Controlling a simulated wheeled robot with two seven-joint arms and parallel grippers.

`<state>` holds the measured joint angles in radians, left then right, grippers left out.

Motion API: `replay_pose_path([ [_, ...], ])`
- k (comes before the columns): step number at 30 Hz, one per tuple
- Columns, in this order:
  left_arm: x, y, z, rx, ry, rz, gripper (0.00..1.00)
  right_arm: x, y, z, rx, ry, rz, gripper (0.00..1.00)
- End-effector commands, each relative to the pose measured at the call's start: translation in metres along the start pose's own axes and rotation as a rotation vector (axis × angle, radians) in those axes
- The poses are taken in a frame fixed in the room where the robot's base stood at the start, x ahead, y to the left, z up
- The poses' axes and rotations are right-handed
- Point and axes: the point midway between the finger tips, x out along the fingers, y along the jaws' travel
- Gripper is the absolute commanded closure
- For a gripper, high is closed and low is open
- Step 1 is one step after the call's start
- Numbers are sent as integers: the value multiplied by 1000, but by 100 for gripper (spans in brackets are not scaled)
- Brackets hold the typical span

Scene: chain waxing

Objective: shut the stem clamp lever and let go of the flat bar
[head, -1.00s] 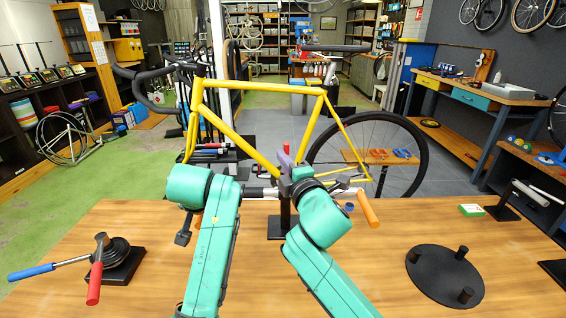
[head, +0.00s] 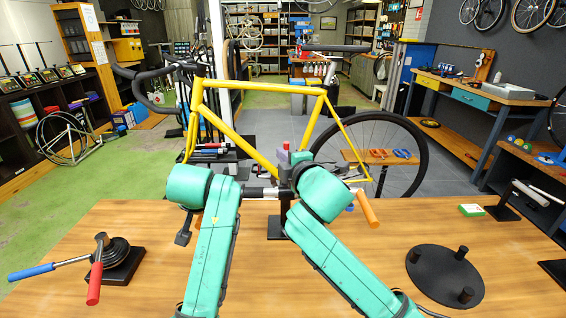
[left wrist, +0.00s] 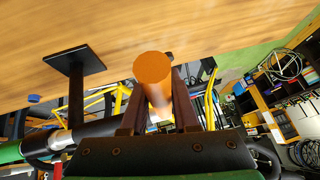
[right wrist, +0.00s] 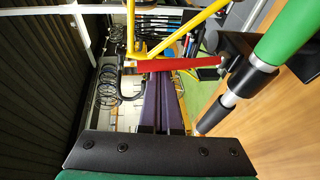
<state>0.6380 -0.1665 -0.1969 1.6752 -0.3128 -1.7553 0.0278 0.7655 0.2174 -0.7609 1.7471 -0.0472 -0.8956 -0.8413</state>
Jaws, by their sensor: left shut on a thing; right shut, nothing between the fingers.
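The flat bar (head: 262,192) lies across the top of a black stand (head: 281,228), partly hidden by my forearms. Its right orange grip (head: 369,209) sticks out past my right arm. My left gripper (left wrist: 157,85) is shut around the other orange grip (left wrist: 152,68); in the head view my forearm hides these fingers. The red lever (right wrist: 180,64) runs from a black clamp and stands roughly upright in the head view, where only its tip shows. My right gripper (right wrist: 163,82) is shut and empty, its fingertips close beside the lever; I cannot tell whether they touch.
A yellow bike (head: 240,130) stands behind the table. A black base with red and blue handles (head: 120,262) is at the table's left. The front middle is clear.

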Motion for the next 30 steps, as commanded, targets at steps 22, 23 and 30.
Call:
replay_pose_path([
  [22,0,-1,0,0,0,-2,100,39,12,15,128,-4,-359,100],
  [23,0,-1,0,0,0,-2,100,41,12,16,129,-4,-362,100],
  [30,0,-1,0,0,0,-3,100,53,11,21,129,-5,-360,100],
])
